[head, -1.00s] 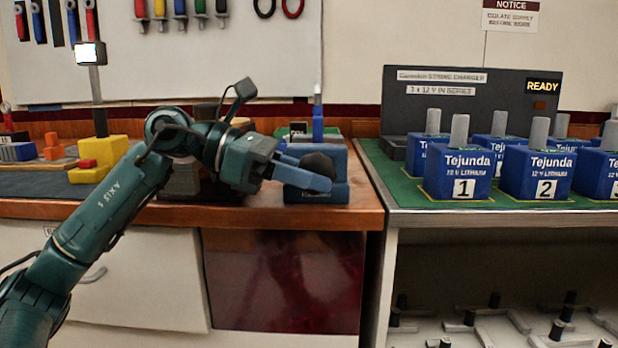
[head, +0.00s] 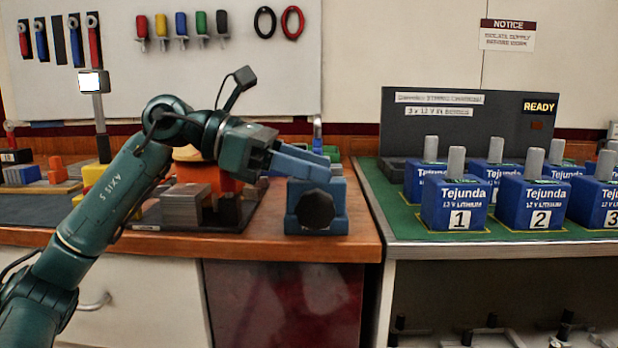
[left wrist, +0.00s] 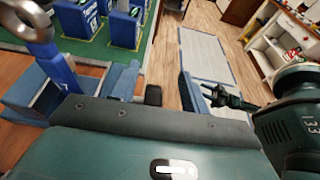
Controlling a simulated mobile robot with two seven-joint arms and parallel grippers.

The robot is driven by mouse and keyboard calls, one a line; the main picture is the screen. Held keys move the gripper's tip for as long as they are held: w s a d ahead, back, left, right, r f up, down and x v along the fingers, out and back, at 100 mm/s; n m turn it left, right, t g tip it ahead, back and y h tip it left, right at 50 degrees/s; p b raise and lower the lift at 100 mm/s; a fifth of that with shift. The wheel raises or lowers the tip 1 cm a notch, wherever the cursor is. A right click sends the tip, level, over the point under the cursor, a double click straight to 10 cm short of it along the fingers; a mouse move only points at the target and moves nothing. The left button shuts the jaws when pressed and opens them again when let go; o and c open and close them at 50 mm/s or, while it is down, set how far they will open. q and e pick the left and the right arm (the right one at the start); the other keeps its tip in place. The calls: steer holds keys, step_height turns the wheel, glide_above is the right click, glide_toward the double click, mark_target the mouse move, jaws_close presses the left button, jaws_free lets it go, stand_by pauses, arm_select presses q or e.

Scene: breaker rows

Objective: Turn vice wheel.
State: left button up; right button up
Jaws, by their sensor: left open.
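The vice is a blue block (head: 336,190) at the right front edge of the wooden bench. Its wheel (head: 315,209) is a dark, many-sided knob facing me. My left gripper (head: 325,173) is open, with its blue fingers just above and to the left of the wheel, apart from it as far as I can tell. In the left wrist view its two fingers stand apart, and a small dark knob (left wrist: 153,95), seemingly the wheel, shows beside one finger. At that view's right, a teal arm part and small dark claw-like shape (left wrist: 225,98) may be my right gripper; its state is unclear.
A grey block fixture (head: 190,205) and orange part stand left of the vice. Blue numbered batteries (head: 455,203) stand on a green mat (head: 400,218) at right, before a dark charger panel (head: 470,120) reading READY. Open floor shows in the left wrist view.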

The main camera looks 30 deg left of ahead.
mark_target(309, 192)
arm_select(q)
step_height(309, 192, up, 4)
steer(key=shift+f+p, duration=0.2)
steer(key=shift+p, duration=0.45)
steer(key=shift+f, duration=0.1)
